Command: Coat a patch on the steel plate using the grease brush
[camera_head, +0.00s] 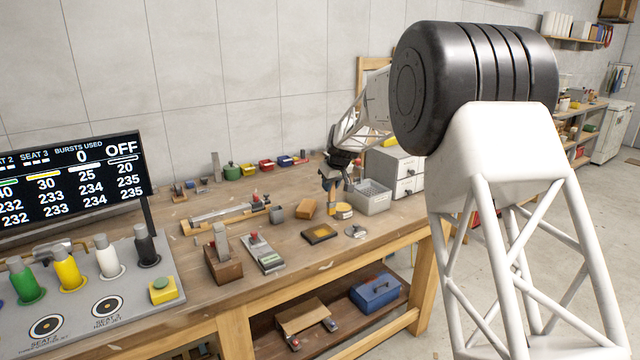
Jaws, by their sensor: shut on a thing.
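My gripper (335,182) is over the right part of the workbench, pointing down and shut on a small, slim thing. That is likely the grease brush (332,200), but it is too small and dark to tell its bristles. Its lower end is close to a round yellow-topped tin (343,211); I cannot tell whether they touch.
A grey bin (370,197) and drawer unit (408,172) stand right of my gripper. A small grey disc (357,231) lies near the front edge.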

